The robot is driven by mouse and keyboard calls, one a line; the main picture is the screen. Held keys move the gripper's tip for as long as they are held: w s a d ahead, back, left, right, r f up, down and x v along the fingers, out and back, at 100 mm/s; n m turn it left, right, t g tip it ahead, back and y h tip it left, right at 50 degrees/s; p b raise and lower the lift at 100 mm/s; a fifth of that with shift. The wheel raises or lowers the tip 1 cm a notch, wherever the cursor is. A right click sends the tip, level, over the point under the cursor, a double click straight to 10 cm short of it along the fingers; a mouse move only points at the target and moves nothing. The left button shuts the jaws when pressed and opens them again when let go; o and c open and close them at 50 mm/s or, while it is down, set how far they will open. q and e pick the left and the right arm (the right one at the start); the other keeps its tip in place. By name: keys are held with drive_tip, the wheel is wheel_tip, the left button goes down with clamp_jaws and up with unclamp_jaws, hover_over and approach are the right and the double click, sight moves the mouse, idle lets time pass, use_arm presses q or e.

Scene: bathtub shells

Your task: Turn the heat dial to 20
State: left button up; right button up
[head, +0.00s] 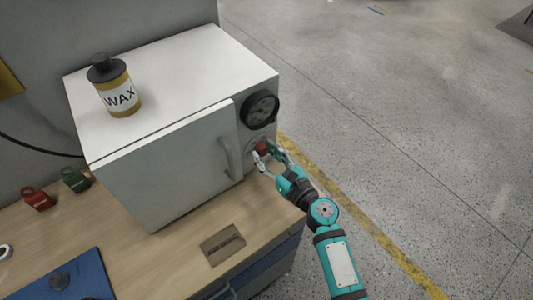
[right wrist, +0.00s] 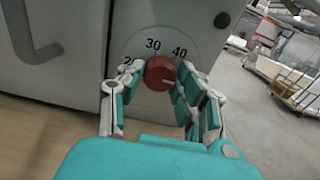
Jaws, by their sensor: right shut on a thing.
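The red heat dial (right wrist: 160,74) sits on the front panel of a white oven-like box (head: 165,60). The numbers 20, 30 and 40 stand around the dial's upper side in the right wrist view, the 20 partly covered by a finger. A pale mark on the dial points right and slightly down, past the 40. My right gripper (head: 268,157) is shut on the dial, one finger on each side, and hides part of the scale; it also shows in the right wrist view (right wrist: 155,85). My left gripper is not in view.
A wax bottle (head: 118,90) stands on the box. Red (head: 38,199) and green (head: 75,180) objects and a blue mat (head: 75,278) lie on the wooden bench (head: 170,260).

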drive_tip(key=shift+c, duration=0.7)
